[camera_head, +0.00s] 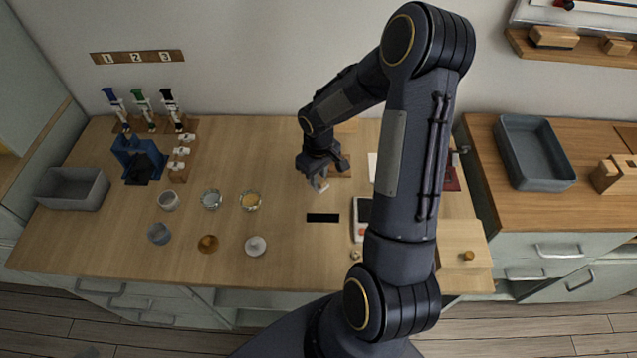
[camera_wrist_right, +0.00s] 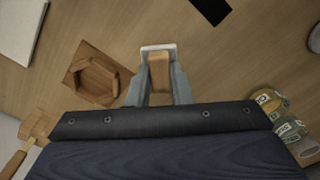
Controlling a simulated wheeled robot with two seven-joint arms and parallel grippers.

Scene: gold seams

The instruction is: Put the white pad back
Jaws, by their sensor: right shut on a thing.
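My right gripper (camera_head: 320,182) is above the middle of the wooden table. In the right wrist view its two fingers (camera_wrist_right: 158,75) are shut on a light wooden grip piece with the white pad (camera_wrist_right: 158,47) across its end. In the head view the white pad (camera_head: 321,187) is a small pale patch just below the jaws. A wooden holder with an angular recess (camera_wrist_right: 97,76) lies left of the fingers in the wrist view, apart from the pad. In the head view it is partly hidden behind the gripper. My left gripper is not in view.
A black rectangle (camera_head: 323,217) lies in front of the gripper, with a scale (camera_head: 361,222) right of it. Several small dishes, including a yellow-filled one (camera_head: 250,200), stand to the left. A grey bin (camera_head: 73,188) is at far left. My arm hides part of the table's right side.

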